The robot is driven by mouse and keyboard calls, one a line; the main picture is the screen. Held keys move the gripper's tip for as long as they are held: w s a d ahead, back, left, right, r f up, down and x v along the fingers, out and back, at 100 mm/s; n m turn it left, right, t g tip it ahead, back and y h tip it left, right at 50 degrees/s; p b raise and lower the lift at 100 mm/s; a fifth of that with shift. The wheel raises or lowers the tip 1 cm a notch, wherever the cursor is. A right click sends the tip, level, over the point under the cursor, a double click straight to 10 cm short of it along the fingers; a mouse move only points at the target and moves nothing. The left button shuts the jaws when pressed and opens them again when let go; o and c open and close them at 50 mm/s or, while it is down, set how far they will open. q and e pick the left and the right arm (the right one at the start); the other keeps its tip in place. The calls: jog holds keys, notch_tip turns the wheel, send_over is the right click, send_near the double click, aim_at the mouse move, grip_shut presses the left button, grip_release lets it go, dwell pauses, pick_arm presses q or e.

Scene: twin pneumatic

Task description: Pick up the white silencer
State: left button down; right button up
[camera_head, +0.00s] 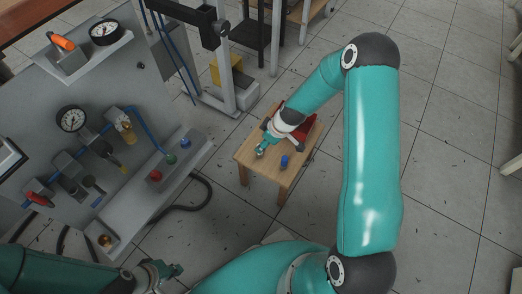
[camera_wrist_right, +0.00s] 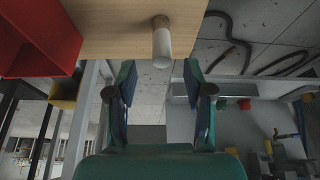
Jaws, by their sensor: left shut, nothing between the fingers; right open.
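The white silencer (camera_wrist_right: 162,45) shows in the right wrist view at the edge of the small wooden table (camera_wrist_right: 110,30), with a brownish end on the table side. My right gripper (camera_wrist_right: 160,72) is open. Its two fingers stand to either side of the silencer's near end, with gaps on both sides. In the head view my right gripper (camera_head: 261,152) is low over the left part of the table, and I cannot make out the silencer clearly there. My left gripper (camera_head: 168,270) is shut and empty at the bottom left, near the bench.
A red bin (camera_head: 305,131) is behind my right forearm and also shows in the right wrist view (camera_wrist_right: 50,40). The pneumatic panel (camera_head: 60,105) with gauges and fittings fills the left. Open floor (camera_head: 450,150) lies right.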

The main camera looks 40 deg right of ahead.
jog(key=b+x, duration=0.1)
jog(key=x, duration=0.3)
jog(key=shift+a, duration=0.1)
grip_shut()
jog(key=shift+r, duration=0.2)
